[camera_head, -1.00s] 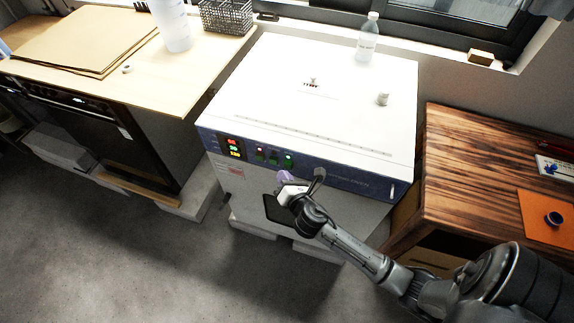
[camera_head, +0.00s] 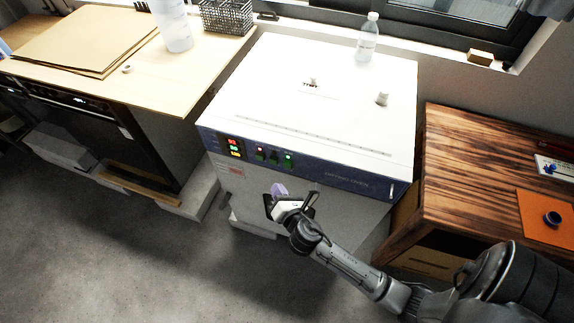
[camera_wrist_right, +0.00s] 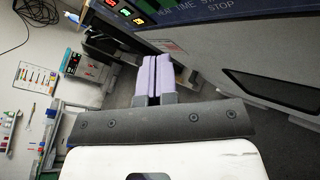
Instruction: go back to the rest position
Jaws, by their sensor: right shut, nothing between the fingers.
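My right gripper (camera_head: 279,190) is in front of the drying oven (camera_head: 330,85), just off its front face and below the control panel. Its light purple fingers (camera_wrist_right: 154,78) are together in the right wrist view, with nothing between them. The oven is a white box with a blue panel band, lit displays and green and red switches. Its door, with a dark window (camera_wrist_right: 275,90), looks closed. The gripper and wrist cover part of the window in the head view. My left gripper is not in view.
A wooden table (camera_head: 465,170) with an orange mat stands to the right. A light bench (camera_head: 110,75) stands to the left. A clear bottle (camera_head: 367,38) is on the oven's top. Grey floor (camera_head: 130,250) in front of the oven is open.

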